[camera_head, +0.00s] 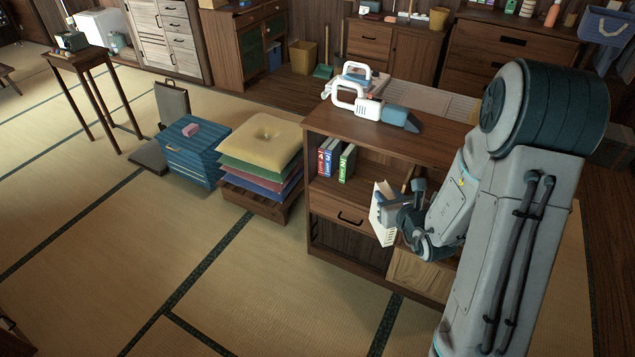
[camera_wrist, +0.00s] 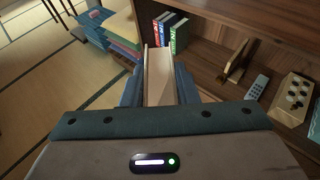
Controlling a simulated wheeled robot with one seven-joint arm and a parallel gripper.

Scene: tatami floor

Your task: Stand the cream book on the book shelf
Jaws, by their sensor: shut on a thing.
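The cream book (camera_head: 383,215) is held upright in my gripper (camera_head: 404,212), in front of the shelf unit. In the wrist view the cream book (camera_wrist: 159,75) stands between the two blue-grey fingers (camera_wrist: 160,90), which are shut on it. The wooden book shelf (camera_head: 330,192) has an open upper compartment. Blue, red and green books (camera_head: 335,162) stand at its left end; they also show in the wrist view (camera_wrist: 170,32). My arm hides the right part of the shelf in the head view.
A handheld vacuum (camera_head: 365,105) lies on top. Stacked cushions (camera_head: 262,145) stand left of the unit. Bare shelf shows right of the books.

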